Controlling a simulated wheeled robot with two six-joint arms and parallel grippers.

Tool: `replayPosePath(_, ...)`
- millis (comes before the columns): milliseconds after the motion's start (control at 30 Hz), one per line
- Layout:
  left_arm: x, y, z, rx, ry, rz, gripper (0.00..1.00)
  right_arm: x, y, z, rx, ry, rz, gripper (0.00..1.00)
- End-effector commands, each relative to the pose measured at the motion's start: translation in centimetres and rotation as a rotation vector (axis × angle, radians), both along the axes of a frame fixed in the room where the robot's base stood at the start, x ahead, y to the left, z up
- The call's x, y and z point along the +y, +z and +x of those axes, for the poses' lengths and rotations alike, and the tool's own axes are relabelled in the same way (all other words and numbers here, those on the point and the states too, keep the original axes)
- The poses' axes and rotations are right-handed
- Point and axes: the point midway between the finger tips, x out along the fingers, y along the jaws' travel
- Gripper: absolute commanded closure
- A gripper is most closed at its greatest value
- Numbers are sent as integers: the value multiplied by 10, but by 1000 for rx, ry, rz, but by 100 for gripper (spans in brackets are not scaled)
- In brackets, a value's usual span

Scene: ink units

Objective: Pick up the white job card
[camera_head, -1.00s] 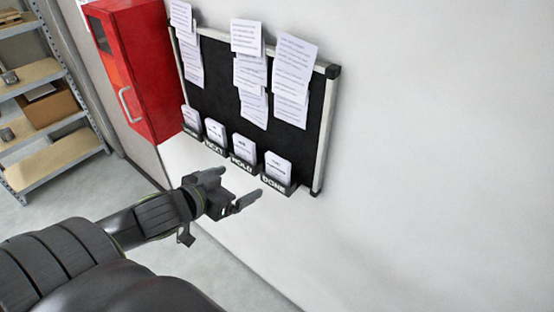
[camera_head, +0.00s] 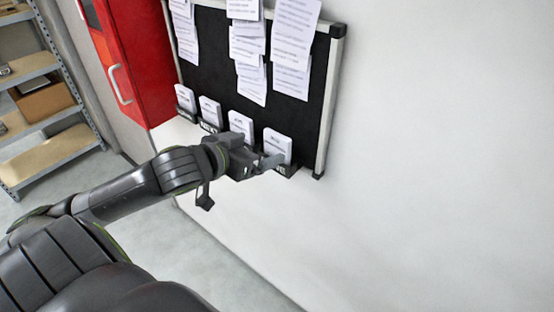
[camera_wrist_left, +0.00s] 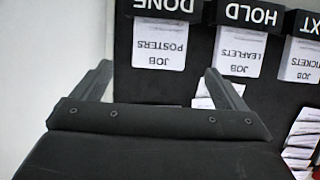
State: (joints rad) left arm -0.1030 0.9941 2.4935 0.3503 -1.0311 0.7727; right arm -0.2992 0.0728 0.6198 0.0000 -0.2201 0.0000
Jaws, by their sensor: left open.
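Several white job cards stand in black pockets along the bottom of a black board. In the wrist view, upside down, the JOB POSTERS card (camera_wrist_left: 160,44) is in the DONE pocket (camera_wrist_left: 167,8), the JOB LEAFLETS card (camera_wrist_left: 240,48) in the HOLD pocket (camera_wrist_left: 250,14). The JOB TICKETS card (camera_wrist_left: 302,60) is at the right edge. My left gripper (camera_head: 272,161) is open and empty in front of the DONE pocket, partly hiding it. In the wrist view its fingers (camera_wrist_left: 160,75) are spread either side of the JOB POSTERS card, apart from it. My right gripper is not in view.
Pinned paper sheets (camera_head: 295,35) hang on the board (camera_head: 215,55) above the pockets. A red cabinet (camera_head: 135,65) stands left of it, and a shelf (camera_head: 45,155) with a cardboard box (camera_head: 42,100) farther left. The wall to the right is bare.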

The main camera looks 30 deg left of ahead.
Motion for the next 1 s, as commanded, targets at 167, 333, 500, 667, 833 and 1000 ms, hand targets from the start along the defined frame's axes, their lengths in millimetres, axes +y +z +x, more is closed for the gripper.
replayPosePath(167,-1,-7,19,-2,3,-7,6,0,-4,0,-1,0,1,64)
replayPosePath(333,-3,-14,36,0,3,-4,6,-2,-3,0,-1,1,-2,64)
replayPosePath(500,-4,-18,45,1,0,-1,6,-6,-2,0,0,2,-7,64)
replayPosePath(667,-4,-20,51,1,1,-3,6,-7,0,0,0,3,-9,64)
replayPosePath(833,-6,-26,67,0,1,-6,6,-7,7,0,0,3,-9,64)
replayPosePath(1000,-7,-35,86,1,2,-4,6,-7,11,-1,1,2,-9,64)
